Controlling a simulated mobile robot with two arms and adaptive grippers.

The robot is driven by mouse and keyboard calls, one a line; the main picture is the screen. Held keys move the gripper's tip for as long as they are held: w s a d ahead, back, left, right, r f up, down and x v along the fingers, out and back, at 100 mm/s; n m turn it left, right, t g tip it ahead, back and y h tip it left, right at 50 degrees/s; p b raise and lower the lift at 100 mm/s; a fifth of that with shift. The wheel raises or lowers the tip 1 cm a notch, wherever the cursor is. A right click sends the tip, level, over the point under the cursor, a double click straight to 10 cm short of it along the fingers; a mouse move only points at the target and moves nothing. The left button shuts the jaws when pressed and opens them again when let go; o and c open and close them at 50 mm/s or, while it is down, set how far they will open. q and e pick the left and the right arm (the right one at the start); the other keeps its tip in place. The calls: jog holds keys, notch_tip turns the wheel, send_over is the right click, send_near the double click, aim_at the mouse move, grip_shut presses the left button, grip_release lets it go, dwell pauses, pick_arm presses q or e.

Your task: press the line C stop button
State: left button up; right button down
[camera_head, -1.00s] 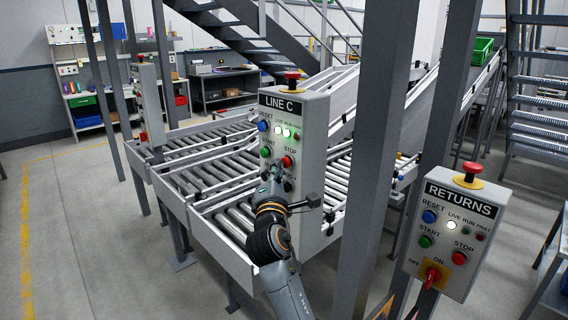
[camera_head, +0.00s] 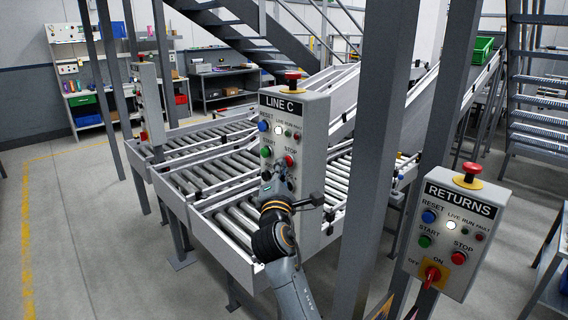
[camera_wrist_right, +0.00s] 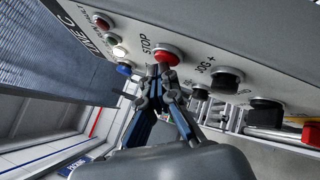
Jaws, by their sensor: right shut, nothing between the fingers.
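The line C control box (camera_head: 306,205) stands upright on the conveyor's near side. Its red stop button (camera_head: 289,160) is on the sloping panel right of the green start button (camera_head: 266,152). The stop button also shows in the right wrist view (camera_wrist_right: 168,53). My right gripper (camera_head: 281,172) is shut and empty, its tips just below the stop button. In the right wrist view its fingertips (camera_wrist_right: 158,72) meet the button's edge; I cannot tell if they press it. The white live lamp (camera_head: 279,129) is lit; the run lamp (camera_head: 288,133) is dark. My left gripper is out of view.
Black jog knobs (camera_wrist_right: 225,82) sit beside the stop button. A red switch (camera_wrist_right: 311,134) is farther along the box. The returns box (camera_head: 455,235), with its own stop button, stands at the right. A grey post (camera_head: 375,150) rises between the boxes. Roller conveyors (camera_head: 215,165) lie behind.

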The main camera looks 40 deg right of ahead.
dwell(0.5)
jog(key=shift+s+a, duration=0.15)
jog(key=shift+a, duration=0.95)
jog(key=shift+s+a+b, duration=0.2)
jog(key=shift+a+b, duration=0.15)
jog(key=shift+a, duration=2.15)
